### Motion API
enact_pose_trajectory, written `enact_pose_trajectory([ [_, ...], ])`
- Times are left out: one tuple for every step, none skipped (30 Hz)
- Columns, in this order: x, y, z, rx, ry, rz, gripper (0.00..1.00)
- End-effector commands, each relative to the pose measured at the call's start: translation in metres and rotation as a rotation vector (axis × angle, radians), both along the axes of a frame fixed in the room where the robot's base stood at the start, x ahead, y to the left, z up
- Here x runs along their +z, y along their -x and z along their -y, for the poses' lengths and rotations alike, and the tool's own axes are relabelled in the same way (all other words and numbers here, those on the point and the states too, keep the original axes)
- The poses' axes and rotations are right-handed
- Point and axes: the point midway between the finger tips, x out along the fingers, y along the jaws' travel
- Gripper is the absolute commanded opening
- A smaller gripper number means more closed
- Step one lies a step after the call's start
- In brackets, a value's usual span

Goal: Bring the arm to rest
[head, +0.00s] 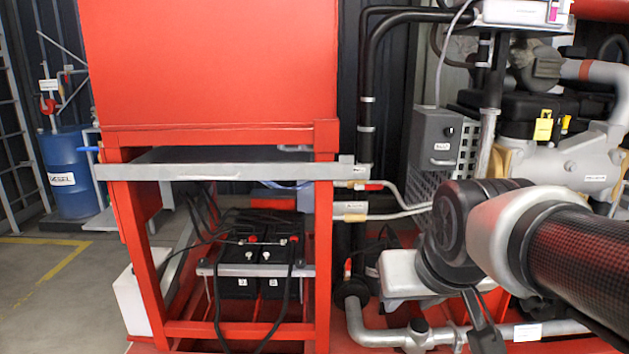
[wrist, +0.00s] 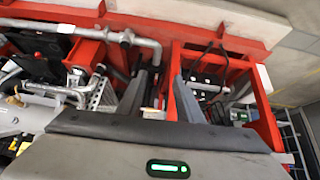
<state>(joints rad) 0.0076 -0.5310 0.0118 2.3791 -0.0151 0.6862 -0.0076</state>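My arm reaches in from the right in the head view, with its dark and silver joint (head: 480,235) in front of the pump machinery. The arm bends down there and runs out at the bottom edge, so my gripper's fingers do not show clearly in that view. In the wrist view my gripper (wrist: 160,80) shows two dark grey fingers standing apart with nothing between them. The grey wrist body with a green light fills the bottom of that view.
A red frame (head: 323,250) holds black batteries (head: 238,265) under a large red tank (head: 210,65). Grey pipes (head: 375,335) and a grey control box (head: 440,140) are close to my arm. A blue barrel (head: 72,172) stands far left, beside open floor (head: 35,275).

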Motion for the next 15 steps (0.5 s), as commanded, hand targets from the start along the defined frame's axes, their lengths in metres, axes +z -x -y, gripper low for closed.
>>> enact_pose_trajectory([
  [-0.002, 0.018, 0.000, -0.003, -0.004, -0.015, 0.33],
  [-0.004, 0.029, 0.000, -0.005, -0.007, -0.030, 0.33],
  [-0.007, 0.042, 0.000, -0.008, -0.011, -0.047, 0.33],
  [-0.010, 0.052, 0.000, -0.009, -0.013, -0.061, 0.33],
  [-0.013, 0.061, 0.000, -0.011, -0.016, -0.073, 0.33],
  [-0.016, 0.074, -0.001, -0.012, -0.019, -0.090, 0.33],
  [-0.019, 0.083, -0.001, -0.013, -0.022, -0.101, 0.33],
  [-0.022, 0.092, -0.001, -0.015, -0.025, -0.114, 0.33],
  [-0.003, 0.091, -0.001, -0.015, -0.025, -0.118, 0.33],
  [0.004, 0.090, -0.001, -0.015, -0.025, -0.118, 0.33],
  [0.010, 0.090, -0.001, -0.015, -0.025, -0.118, 0.33],
  [0.018, 0.089, -0.001, -0.014, -0.024, -0.119, 0.33],
  [0.025, 0.089, -0.001, -0.014, -0.024, -0.118, 0.33],
  [0.032, 0.089, -0.001, -0.014, -0.024, -0.118, 0.33],
  [0.041, 0.089, -0.001, -0.014, -0.024, -0.118, 0.33],
])
